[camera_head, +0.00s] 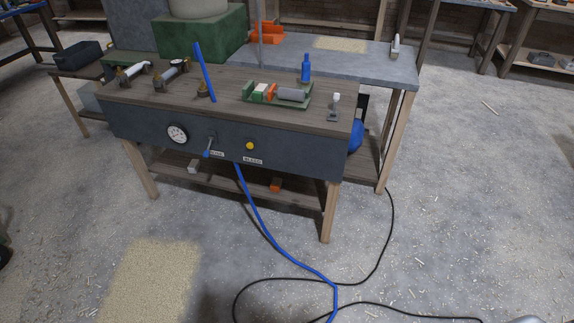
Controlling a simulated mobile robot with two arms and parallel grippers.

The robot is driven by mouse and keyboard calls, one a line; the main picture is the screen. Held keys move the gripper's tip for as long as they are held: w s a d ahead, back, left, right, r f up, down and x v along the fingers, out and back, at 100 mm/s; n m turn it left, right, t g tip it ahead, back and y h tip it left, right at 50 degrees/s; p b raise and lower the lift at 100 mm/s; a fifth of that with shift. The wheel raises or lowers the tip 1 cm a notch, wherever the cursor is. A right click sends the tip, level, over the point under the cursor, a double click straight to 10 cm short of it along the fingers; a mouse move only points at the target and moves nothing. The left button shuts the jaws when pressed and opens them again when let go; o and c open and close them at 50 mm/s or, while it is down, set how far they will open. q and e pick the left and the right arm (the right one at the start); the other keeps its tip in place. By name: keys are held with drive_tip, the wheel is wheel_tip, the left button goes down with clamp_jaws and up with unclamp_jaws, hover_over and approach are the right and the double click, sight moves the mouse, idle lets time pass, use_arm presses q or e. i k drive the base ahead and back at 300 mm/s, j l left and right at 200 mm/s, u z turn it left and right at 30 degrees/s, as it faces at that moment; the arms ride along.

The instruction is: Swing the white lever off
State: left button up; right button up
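A small upright lever with a white knob (335,99) stands on a little grey base at the right end of the wooden bench top. Its exact tilt is too small to tell. Another small white-grey upright piece (396,43) stands at the right end of the grey table behind; I cannot tell if it is a lever. A lever with a blue tip (207,151) sticks out from the dark front panel (310,157), between a round gauge (177,134) and a yellow button (250,145).
The wooden bench (220,106) carries a blue bottle (305,68), a green-based fixture (277,94), brass-ended fittings and a blue rod (204,70). A blue hose (262,222) and black cable (385,245) lie across the floor in front. Floor at left is mostly clear.

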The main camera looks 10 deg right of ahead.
sight(336, 96)
drive_tip(key=i+l, duration=0.55)
drive_tip(key=l, duration=0.3)
drive_tip(key=i+l, duration=0.3)
drive_tip(key=i+l+u, duration=0.1)
drive_tip(key=i+l, duration=0.15)
drive_tip(key=l, duration=0.3)
drive_tip(key=i+l, duration=0.3)
drive_tip(key=l, duration=0.15)
drive_tip(key=i+l, duration=0.25)
drive_tip(key=l, duration=0.2)
